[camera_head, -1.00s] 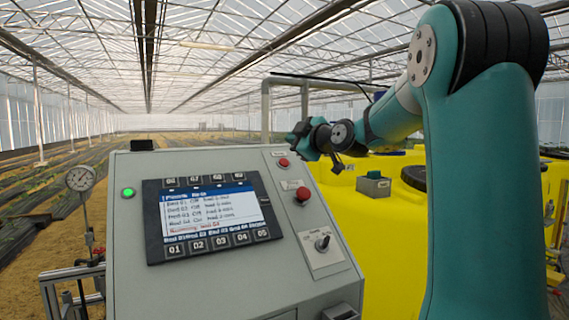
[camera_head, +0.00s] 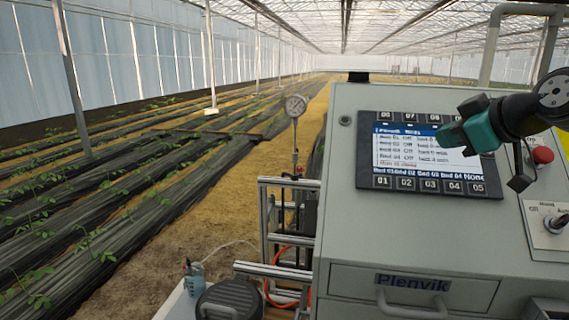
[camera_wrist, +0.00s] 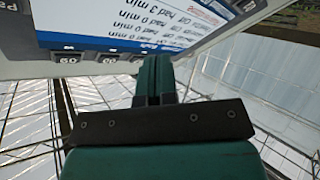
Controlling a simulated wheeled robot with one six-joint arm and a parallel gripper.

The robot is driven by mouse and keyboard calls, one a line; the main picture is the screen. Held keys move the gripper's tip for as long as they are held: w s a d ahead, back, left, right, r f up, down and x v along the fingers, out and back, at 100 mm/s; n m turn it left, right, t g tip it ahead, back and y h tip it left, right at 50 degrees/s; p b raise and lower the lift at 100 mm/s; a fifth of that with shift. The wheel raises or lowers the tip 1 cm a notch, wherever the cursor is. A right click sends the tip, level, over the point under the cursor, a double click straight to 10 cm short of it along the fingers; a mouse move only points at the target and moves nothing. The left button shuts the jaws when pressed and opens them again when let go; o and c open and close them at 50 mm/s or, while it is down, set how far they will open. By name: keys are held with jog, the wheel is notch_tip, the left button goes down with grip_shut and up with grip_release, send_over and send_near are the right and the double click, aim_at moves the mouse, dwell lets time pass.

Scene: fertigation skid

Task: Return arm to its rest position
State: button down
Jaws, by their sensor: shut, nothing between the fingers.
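My gripper (camera_head: 452,134) is in the head view, in front of the right part of the control panel's screen (camera_head: 415,150). Its teal fingers are together with nothing between them. In the wrist view the shut fingers (camera_wrist: 153,72) point toward the screen (camera_wrist: 165,25), which shows upside down. A gap between fingers and screen cannot be judged. My arm reaches in from the right edge; most of it is out of view. The screen lists several beds, with a red line at the bottom too small to read surely.
The grey control cabinet (camera_head: 400,250) has a red button (camera_head: 543,155), a rotary switch (camera_head: 556,222) and a drawer with a handle (camera_head: 412,305). A pressure gauge (camera_head: 296,106) stands left of it by a metal frame. A black-lidded container (camera_head: 229,300) is at the bottom. Crop rows lie left.

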jog(key=s+a+f+g+y, duration=0.2)
jog(key=s+a+f+g, duration=0.45)
jog(key=s+a, duration=0.45)
jog(key=s+a+f+g+h, duration=0.1)
jog(key=s+a+f+g, duration=0.1)
jog(key=s, duration=0.5)
jog(key=s+a+f+m+g, duration=0.1)
jog(key=s+a+f+g, duration=0.2)
jog(key=s+f, duration=0.2)
jog(key=s, duration=0.3)
jog(key=shift+s+a+f+m+h, duration=0.2)
jog(key=shift+a+m+h, duration=0.1)
jog(key=shift+a+h, duration=0.1)
